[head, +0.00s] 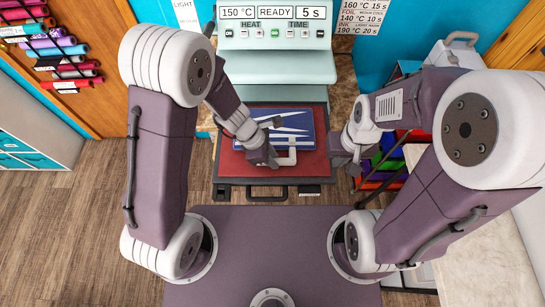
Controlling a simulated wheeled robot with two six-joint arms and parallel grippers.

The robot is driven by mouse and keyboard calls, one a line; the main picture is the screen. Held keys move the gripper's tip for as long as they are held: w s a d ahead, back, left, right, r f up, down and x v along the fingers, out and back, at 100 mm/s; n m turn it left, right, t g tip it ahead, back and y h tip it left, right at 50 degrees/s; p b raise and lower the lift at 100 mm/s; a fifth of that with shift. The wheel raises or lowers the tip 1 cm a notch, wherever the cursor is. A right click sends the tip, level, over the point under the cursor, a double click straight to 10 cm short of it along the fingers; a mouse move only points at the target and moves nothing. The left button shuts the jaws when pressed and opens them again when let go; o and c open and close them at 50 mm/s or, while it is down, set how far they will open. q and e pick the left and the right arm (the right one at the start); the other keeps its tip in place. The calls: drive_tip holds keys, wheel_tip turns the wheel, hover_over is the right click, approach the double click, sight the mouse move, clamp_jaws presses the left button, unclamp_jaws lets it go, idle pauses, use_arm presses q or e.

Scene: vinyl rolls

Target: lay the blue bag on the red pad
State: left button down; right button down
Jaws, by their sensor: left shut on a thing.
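The blue bag (286,122) with white markings is over the red pad (233,165) of the heat press. It looks flat, and red shows along its front and sides. I cannot tell whether it fully touches the pad. A white strap-like piece (288,158) shows at its near edge. My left gripper (270,157) is shut on the bag at that near edge, and the gripper and wrist hide part of the bag's left side. My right gripper (348,155) is to the right of the pad, away from the bag; its jaws are too small to judge.
The raised press head (278,68) with its display stands behind the pad. A black handle (267,196) is at the pad's front. A rack of colored items (385,165) is right of the press, beside a pale counter (470,220). Vinyl rolls (55,50) hang at the upper left.

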use_arm(q)
drive_tip(key=shift+w, duration=0.2)
drive_tip(key=shift+s+f, duration=0.15)
drive_tip(key=shift+f, duration=0.05)
drive_tip(key=shift+f+b, duration=0.3)
drive_tip(key=shift+b, duration=0.2)
drive_tip(key=c, duration=1.2)
unclamp_jaws()
drive_tip(key=shift+r, duration=0.1)
drive_tip(key=shift+o, duration=0.2)
drive_tip(key=p+v, duration=0.3)
drive_tip(key=v, duration=0.5)
drive_tip(key=shift+a+r+p, duration=0.3)
drive_tip(key=shift+r, duration=0.2)
